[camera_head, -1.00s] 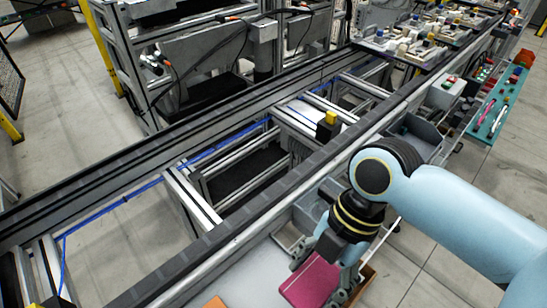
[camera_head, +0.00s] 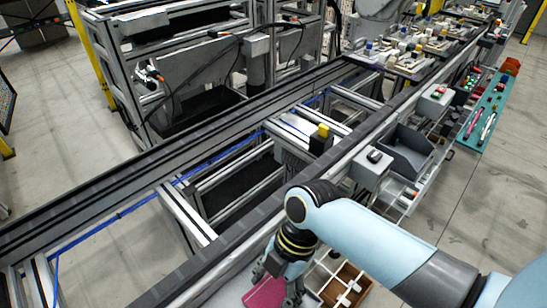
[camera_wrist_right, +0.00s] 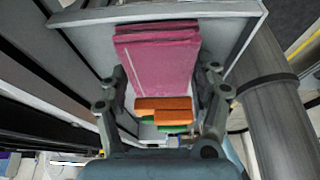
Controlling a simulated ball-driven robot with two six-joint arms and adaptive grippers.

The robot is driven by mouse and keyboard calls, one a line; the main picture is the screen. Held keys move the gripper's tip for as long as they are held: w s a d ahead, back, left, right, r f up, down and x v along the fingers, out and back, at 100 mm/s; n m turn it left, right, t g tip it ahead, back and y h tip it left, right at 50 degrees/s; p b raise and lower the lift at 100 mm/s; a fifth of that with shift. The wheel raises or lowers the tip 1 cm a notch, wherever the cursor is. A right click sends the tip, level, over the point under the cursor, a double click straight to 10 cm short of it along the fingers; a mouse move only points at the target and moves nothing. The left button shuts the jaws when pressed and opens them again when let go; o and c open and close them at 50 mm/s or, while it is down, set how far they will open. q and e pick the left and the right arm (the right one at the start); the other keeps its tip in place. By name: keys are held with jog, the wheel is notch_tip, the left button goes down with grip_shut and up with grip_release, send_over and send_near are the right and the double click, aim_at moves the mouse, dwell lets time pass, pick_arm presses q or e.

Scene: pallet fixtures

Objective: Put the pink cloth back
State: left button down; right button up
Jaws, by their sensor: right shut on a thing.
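The pink cloth (camera_head: 263,293) is a folded, flat stack at the bottom edge of the head view, partly cut off. My right gripper (camera_head: 281,280) is shut on it. In the right wrist view the pink cloth (camera_wrist_right: 160,62) sits between the two fingers of the right gripper (camera_wrist_right: 161,95), over a pale tray (camera_wrist_right: 232,35). An orange block-like thing (camera_wrist_right: 163,104) with a green one by it shows just below the cloth. Whether the cloth touches the tray I cannot tell. My left gripper is not in view.
A brown divided wooden box (camera_head: 350,276) with white crossing pieces lies right of my gripper. A grey bin (camera_head: 405,150) and a grey box (camera_head: 371,168) stand further along the rail. The conveyor rails (camera_head: 225,240) run diagonally beside my arm.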

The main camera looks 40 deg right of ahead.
jog(key=o, duration=1.1)
jog(key=shift+f, duration=0.1)
jog(key=shift+r, duration=0.2)
jog(key=v, duration=1.1)
jog(key=shift+d+r, duration=0.25)
jog(key=shift+r, duration=0.1)
